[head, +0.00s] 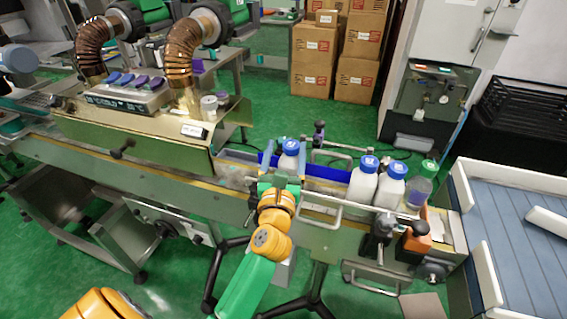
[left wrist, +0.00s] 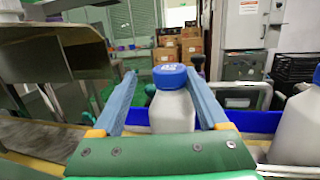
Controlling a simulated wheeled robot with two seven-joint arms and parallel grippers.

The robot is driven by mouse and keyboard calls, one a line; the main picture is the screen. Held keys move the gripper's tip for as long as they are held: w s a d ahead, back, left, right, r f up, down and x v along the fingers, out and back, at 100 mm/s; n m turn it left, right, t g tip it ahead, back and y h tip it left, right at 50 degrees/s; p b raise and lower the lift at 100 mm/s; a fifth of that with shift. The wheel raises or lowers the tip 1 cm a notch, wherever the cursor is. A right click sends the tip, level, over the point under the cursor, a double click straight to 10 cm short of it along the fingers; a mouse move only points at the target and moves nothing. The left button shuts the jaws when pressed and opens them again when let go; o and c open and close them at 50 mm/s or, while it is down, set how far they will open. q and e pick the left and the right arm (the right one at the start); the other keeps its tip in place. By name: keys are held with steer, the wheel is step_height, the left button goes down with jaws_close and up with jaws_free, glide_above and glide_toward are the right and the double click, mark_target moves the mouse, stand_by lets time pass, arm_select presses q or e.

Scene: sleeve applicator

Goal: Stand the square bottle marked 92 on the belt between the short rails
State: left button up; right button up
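A white bottle with a blue cap (head: 291,147) stands upright on the conveyor line, and it also shows in the left wrist view (left wrist: 172,108). The cap has small white marks that I cannot read surely as 92. My left gripper (head: 288,164) has its blue fingers on either side of this bottle. In the left wrist view the fingers (left wrist: 160,74) are spread, with a clear gap left of the bottle. The belt's blue section (head: 328,173) shows beside the bottle. Metal bars (head: 325,212) run along the near side; the arm hides part of them. My right gripper is out of view.
Two white bottles with blue caps (head: 362,182) (head: 391,184) and a green-capped bottle (head: 418,190) stand to the right. A machine with copper ducts (head: 182,60) covers the belt at left. A slatted blue table (head: 520,235) is at far right.

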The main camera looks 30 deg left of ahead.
arm_select(q)
steer(key=b+v, duration=0.3)
steer(key=v, duration=0.8)
steer(key=shift+s+r, duration=0.1)
steer(key=shift+s, duration=0.05)
